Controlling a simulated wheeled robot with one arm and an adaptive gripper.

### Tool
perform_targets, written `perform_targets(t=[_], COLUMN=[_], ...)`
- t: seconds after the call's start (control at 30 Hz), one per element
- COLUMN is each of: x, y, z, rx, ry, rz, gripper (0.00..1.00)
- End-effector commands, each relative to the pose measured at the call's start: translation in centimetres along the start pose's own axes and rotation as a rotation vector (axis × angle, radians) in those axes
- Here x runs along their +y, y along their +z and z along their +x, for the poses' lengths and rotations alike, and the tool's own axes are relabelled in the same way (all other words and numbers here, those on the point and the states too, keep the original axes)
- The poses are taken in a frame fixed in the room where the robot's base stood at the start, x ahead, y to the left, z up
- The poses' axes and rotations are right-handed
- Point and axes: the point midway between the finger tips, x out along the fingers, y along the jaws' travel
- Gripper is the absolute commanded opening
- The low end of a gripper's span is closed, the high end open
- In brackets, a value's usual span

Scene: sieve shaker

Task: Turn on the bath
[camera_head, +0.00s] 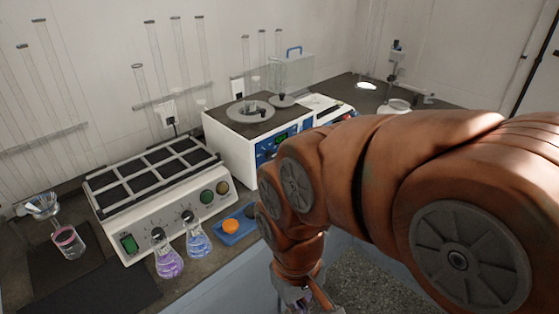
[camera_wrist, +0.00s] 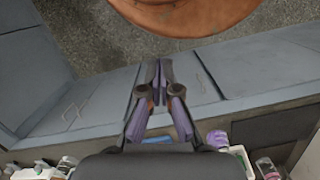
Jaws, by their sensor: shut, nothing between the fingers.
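Two white bench devices could be the bath; I cannot tell which. The left device (camera_head: 140,222), in the head view, has a top grid of dark square plates, a green switch (camera_head: 129,243) at its front left and several knobs. The device behind it (camera_head: 225,150) has round ring lids on top and a blue front panel with a green display (camera_head: 281,138); my arm hides part of its front. My gripper (camera_head: 305,300) is low in front of the bench, apart from both devices. In the wrist view its fingers (camera_wrist: 157,68) are together and empty, over the cabinet fronts.
Purple (camera_head: 168,262) and blue (camera_head: 198,240) flasks stand at the bench edge before the left device, beside a blue tray (camera_head: 232,232) with an orange item. A glass jar with a funnel (camera_head: 68,242) stands left. Grey cabinets (camera_wrist: 110,95) and open floor lie below.

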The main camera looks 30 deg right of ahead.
Motion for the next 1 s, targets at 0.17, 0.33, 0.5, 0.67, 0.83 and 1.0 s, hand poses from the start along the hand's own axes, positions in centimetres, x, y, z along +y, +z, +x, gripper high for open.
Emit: perform_targets(t=[0.17, 0.33, 0.5, 0.67, 0.83, 1.0], x=[-0.6, -3.1, -4.9, -3.4, 2.2, 11.9], y=[-0.8, -5.0, -12.4, -20.0, -27.7, -33.5], z=[0.3, 1.1, 0.9, -0.1, -1.1, -1.1], rx=[0.003, 0.029, 0.049, 0.051, 0.024, -0.028], ry=[-0.031, -0.185, -0.442, -0.699, -0.987, -1.288], rz=[0.036, 0.226, 0.568, 0.926, 1.331, 1.744], gripper=[0.00, 0.00, 0.00, 0.00, 0.00, 0.00])
